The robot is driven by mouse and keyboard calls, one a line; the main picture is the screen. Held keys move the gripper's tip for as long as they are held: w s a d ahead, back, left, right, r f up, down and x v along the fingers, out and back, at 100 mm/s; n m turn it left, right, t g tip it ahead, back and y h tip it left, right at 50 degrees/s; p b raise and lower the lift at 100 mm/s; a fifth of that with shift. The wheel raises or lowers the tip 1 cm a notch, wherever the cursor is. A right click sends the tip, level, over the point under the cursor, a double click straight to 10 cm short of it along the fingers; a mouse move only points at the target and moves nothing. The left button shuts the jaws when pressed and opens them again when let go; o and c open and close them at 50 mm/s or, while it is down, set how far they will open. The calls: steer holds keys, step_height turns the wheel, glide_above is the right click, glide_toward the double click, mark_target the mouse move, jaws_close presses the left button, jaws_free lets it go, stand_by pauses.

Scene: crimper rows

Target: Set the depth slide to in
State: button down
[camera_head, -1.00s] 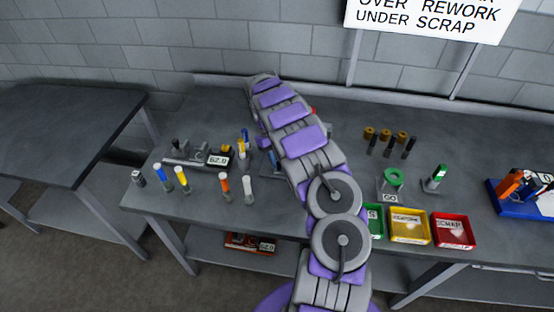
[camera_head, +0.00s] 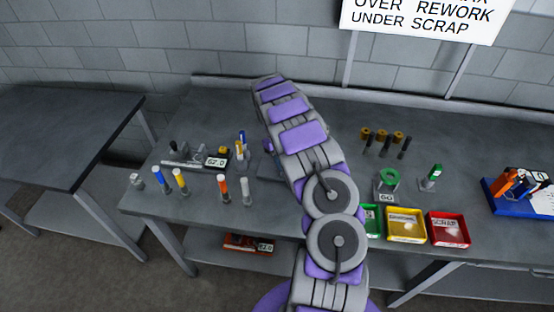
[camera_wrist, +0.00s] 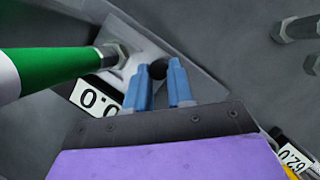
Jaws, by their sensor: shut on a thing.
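In the wrist view my gripper (camera_wrist: 158,68) has its two blue fingers close together, with a small dark round knob (camera_wrist: 158,70) between their tips. The knob sits on a pale grey plate (camera_wrist: 190,62); I cannot tell for certain that it is the depth slide. A green and white handle (camera_wrist: 50,68) joins a metal nut at the plate's left. A white display reading 0.0 (camera_wrist: 97,99) lies beside it. In the head view my arm hides most of this spot; only a grey plate edge (camera_head: 266,168) shows.
A fixture with a 62.0 display (camera_head: 216,162) stands left of my arm. Several upright coloured-top tools (camera_head: 180,180) stand along the front left. Green, yellow (camera_head: 406,225) and red (camera_head: 448,229) bins are at right, a blue rack (camera_head: 515,200) beyond. Metal nuts (camera_wrist: 296,27) show in the wrist view's upper right.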

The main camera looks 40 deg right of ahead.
steer(key=shift+s+f, duration=0.15)
steer(key=shift+s, duration=0.25)
steer(key=shift+s+d, duration=0.1)
steer(key=c, duration=1.2)
jaws_free()
steer(key=shift+s+d, duration=0.1)
steer(key=shift+s, duration=0.05)
steer(key=shift+o, duration=1)
steer(key=p+v, duration=0.7)
steer(key=v, duration=1)
steer(key=shift+w+p, duration=0.35)
steer(key=shift+d, duration=0.1)
steer(key=shift+r, duration=0.25)
